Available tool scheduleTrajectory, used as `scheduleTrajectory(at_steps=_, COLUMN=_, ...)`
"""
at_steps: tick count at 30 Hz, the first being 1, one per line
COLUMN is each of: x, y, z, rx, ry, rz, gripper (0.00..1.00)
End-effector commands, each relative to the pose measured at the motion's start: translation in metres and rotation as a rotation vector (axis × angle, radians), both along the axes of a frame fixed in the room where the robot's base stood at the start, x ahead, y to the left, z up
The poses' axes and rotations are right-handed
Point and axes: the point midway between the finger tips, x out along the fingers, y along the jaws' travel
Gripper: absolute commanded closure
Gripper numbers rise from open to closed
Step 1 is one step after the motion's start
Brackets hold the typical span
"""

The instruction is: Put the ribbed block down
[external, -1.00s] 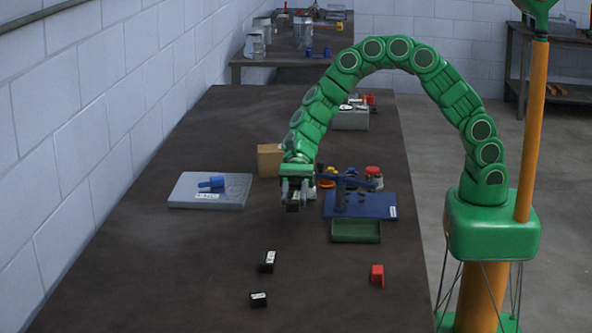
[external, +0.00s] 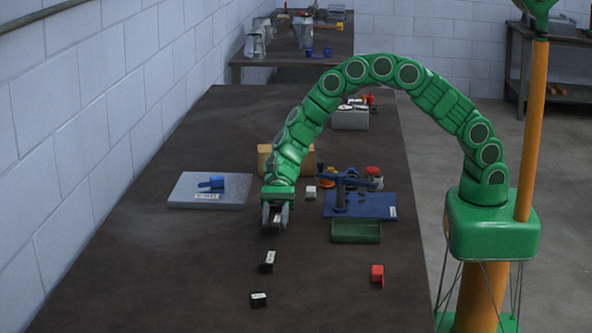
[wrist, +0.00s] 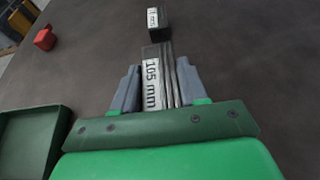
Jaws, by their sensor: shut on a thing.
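My gripper (external: 275,222) is shut on the ribbed block (wrist: 160,78), a dark grey block with ridges and a white "105 mm" label. In the wrist view the block sits between the two grey fingers and sticks out beyond them. In the external view the fingers and block are low over the bare table, left of the green tray and just behind a black labelled block (external: 267,262). I cannot tell whether the held block touches the table.
Another black block (external: 259,299) lies nearer the camera, a red block (external: 377,275) to the right. A green tray (external: 356,231), blue fixture plate (external: 385,207) and small white block (external: 311,193) stand right of my gripper. A grey plate (external: 180,192) lies left. The front left table is clear.

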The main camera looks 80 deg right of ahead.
Motion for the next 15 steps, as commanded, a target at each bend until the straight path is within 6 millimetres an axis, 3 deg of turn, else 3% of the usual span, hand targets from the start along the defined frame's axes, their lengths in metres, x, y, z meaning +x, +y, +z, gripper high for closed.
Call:
scheduleTrajectory(at_steps=7, x=0.000, y=0.001, z=-0.027, rx=0.001, ry=0.002, rz=0.000, gripper=1.00)
scheduleTrajectory(at_steps=15, x=0.000, y=0.001, z=-0.031, rx=0.002, ry=0.001, rz=0.000, gripper=1.00)
